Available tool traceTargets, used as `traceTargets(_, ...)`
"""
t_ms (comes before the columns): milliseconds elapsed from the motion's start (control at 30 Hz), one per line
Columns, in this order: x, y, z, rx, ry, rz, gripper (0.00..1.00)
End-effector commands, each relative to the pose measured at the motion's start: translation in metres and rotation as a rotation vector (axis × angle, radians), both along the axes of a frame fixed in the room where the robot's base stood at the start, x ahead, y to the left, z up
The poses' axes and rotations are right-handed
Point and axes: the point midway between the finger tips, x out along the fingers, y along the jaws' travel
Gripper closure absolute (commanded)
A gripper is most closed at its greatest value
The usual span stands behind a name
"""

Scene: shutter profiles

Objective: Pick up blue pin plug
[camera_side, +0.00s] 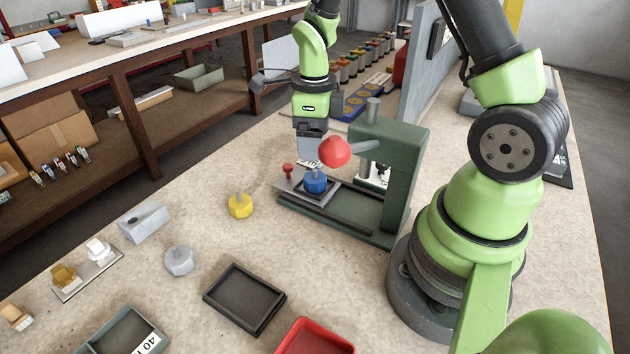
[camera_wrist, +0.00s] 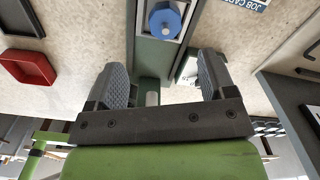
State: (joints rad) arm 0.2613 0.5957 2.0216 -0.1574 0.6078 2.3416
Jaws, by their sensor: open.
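The blue pin plug (camera_side: 316,185) sits upright on a small dark plate at the left end of the green press fixture. A thin pin stands up from its top. In the wrist view, the blue plug (camera_wrist: 165,22) shows near the top edge, beyond my fingertips. My gripper (camera_side: 311,156) hangs above and just behind the plug in the side view, partly hidden by the press's red knob. In the wrist view my gripper (camera_wrist: 163,68) is open, with two grey ribbed fingers wide apart and nothing between them.
The green press (camera_side: 405,165) with its red knob (camera_side: 335,151) stands close to the plug. A yellow plug (camera_side: 240,206) and a grey plug (camera_side: 179,261) stand to the left. An empty black tray (camera_side: 212,298) and a red tray (camera_side: 318,322) lie in front.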

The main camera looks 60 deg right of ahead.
Motion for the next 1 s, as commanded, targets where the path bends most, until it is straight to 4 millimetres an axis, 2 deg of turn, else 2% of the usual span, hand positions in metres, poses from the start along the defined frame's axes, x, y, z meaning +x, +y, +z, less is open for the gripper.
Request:
traceTargets(100, -0.001, 0.0, -0.019, 0.002, 0.006, 0.0, 0.23)
traceTargets(333, 0.0, -0.001, -0.038, 0.002, 0.003, 0.001, 0.23)
traceTargets(600, 0.002, -0.007, -0.075, 0.003, 0.002, 0.002, 0.23)
traceTargets(700, 0.002, -0.007, -0.082, 0.003, 0.0, 0.003, 0.23)
traceTargets(933, 0.003, -0.007, -0.082, 0.003, -0.002, 0.003, 0.23)
traceTargets(1000, 0.003, -0.007, -0.082, 0.003, -0.002, 0.003, 0.4)
